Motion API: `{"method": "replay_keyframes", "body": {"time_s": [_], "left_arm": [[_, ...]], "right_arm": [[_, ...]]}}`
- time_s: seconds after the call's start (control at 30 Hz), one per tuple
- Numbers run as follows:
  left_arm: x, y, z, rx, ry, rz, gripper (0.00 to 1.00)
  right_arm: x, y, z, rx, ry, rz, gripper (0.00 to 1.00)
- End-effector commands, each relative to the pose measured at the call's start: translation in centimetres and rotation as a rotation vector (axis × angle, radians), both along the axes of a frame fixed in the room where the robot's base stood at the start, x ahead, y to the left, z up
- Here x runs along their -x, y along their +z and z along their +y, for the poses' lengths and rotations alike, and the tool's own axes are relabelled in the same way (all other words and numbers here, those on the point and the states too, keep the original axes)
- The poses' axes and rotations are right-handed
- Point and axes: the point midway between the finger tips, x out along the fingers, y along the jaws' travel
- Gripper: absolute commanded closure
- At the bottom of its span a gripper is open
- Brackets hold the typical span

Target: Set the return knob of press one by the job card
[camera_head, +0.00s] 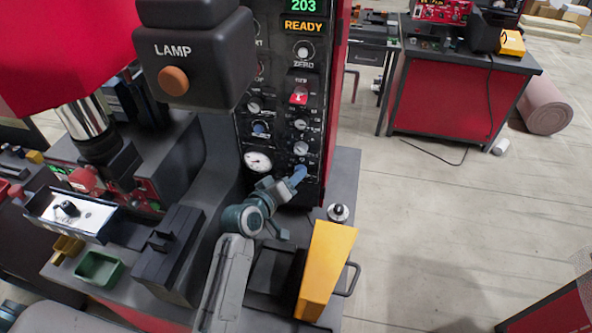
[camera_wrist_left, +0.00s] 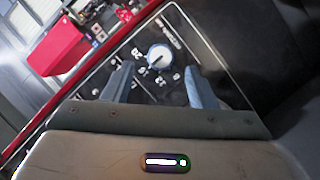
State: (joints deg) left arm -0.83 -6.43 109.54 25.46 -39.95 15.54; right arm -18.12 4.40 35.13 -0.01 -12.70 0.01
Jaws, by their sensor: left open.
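The press panel (camera_head: 270,110) is black, with a lit READY sign and several knobs, dials and switches. My left gripper (camera_head: 299,174) is at the panel's lower right. In the left wrist view its two blue fingers (camera_wrist_left: 158,72) are open, one on each side of a round pale knob (camera_wrist_left: 159,55) with a dark pointer line and numbers around it. Its tips are close to the knob; I cannot tell whether they touch it. The knob's label is too blurred to read, so I cannot confirm it is the return knob. I make out no readable job card.
A black LAMP box with an orange button (camera_head: 174,80) hangs in front of the panel. A yellow block (camera_head: 326,265) and a silver-black knob (camera_head: 339,212) stand at the bench's right. A green tray (camera_head: 99,268) is at left. Open floor lies right of the bench.

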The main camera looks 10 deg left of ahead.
Motion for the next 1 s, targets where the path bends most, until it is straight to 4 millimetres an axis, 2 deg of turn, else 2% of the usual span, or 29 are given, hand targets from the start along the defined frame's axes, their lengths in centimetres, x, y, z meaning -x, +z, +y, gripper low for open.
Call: {"method": "replay_keyframes", "body": {"time_s": [0.1, 0.3, 0.6, 0.67, 0.83, 0.87, 1.0], "left_arm": [[-1.6, -0.2, -0.6, 0.001, 0.000, 0.001, 0.48], [-3.0, -0.8, -1.0, 0.001, 0.000, 0.001, 0.48], [-3.1, -1.0, -1.1, 0.000, -0.001, 0.001, 0.48], [-3.1, -1.0, -1.1, 0.000, -0.001, 0.001, 0.56], [-3.1, -1.0, -1.1, 0.000, -0.001, 0.001, 0.89], [-3.1, -1.0, -1.1, 0.000, -0.001, 0.001, 0.93], [-3.1, -1.0, -1.0, 0.003, -0.001, 0.001, 0.93]], "right_arm": [[-1.0, 0.9, -0.3, 0.004, 0.002, -0.012, 0.64], [-3.1, 1.4, -0.6, 0.006, 0.003, -0.040, 0.64], [-2.0, 1.3, -0.6, 0.006, 0.002, -0.026, 0.64], [-1.6, 1.3, -0.6, 0.006, 0.003, -0.022, 0.64], [-1.5, 1.3, -0.4, 0.004, 0.002, -0.019, 0.64], [-1.5, 1.3, -0.3, 0.004, 0.002, -0.019, 0.64], [-1.6, 1.2, 0.0, 0.000, 0.000, -0.021, 0.64]]}}
